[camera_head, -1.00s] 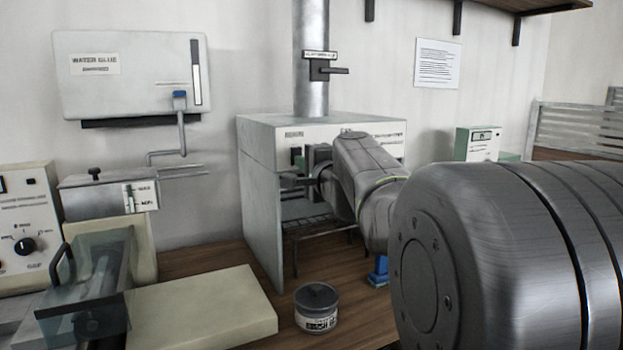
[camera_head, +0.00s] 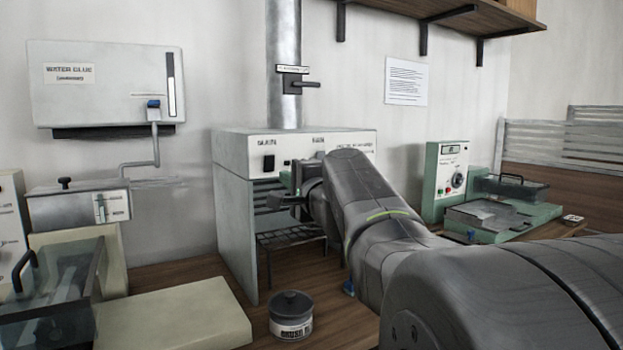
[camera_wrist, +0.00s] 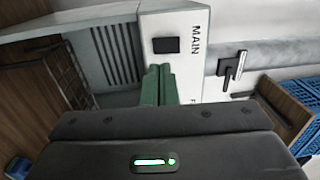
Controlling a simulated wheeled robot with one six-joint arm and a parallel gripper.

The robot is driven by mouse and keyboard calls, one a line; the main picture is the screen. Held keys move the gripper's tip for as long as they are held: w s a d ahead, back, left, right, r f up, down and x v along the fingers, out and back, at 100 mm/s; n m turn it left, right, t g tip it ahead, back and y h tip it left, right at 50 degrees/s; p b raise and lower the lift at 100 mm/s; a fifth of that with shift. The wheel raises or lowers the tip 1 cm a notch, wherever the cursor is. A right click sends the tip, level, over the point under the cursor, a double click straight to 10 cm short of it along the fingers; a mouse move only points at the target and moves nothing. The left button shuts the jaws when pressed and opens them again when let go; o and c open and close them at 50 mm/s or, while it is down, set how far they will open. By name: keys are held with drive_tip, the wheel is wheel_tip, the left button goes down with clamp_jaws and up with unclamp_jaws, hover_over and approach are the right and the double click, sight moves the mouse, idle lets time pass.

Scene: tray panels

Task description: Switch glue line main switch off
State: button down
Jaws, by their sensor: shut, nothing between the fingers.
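The glue line cabinet (camera_head: 232,190) is a pale grey box against the wall, with a white front panel on top. A black rocker switch (camera_head: 268,163) is at the panel's left end. In the wrist view, the black switch (camera_wrist: 166,45) sits beside the word MAIN on the white panel; its on or off position cannot be read. My gripper (camera_head: 288,180) is in front of the panel, right of and a little below the switch in the head view. In the wrist view, its green fingers (camera_wrist: 158,72) are shut together, empty, with their tips just below the switch in the picture.
A dark wire rack (camera_head: 290,240) stands under the panel. A grey jar (camera_head: 290,315) stands on the bench in front. A green-and-white device (camera_head: 447,180) is to the right, and a WATER GLUE box (camera_head: 105,85) hangs on the left wall.

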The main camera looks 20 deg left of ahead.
drive_tip(key=v, duration=0.7)
drive_tip(key=shift+f, duration=0.3)
approach(269, 164)
drive_tip(key=x, duration=0.3)
drive_tip(key=p, duration=0.4)
drive_tip(key=shift+d+f+h, duration=0.15)
drive_tip(key=shift+d+h, duration=0.15)
drive_tip(key=shift+d, duration=0.05)
drive_tip(key=r+g+p, duration=0.1)
drive_tip(key=p, duration=0.6)
drive_tip(key=shift+w+h, duration=0.1)
drive_tip(key=shift+h, duration=0.3)
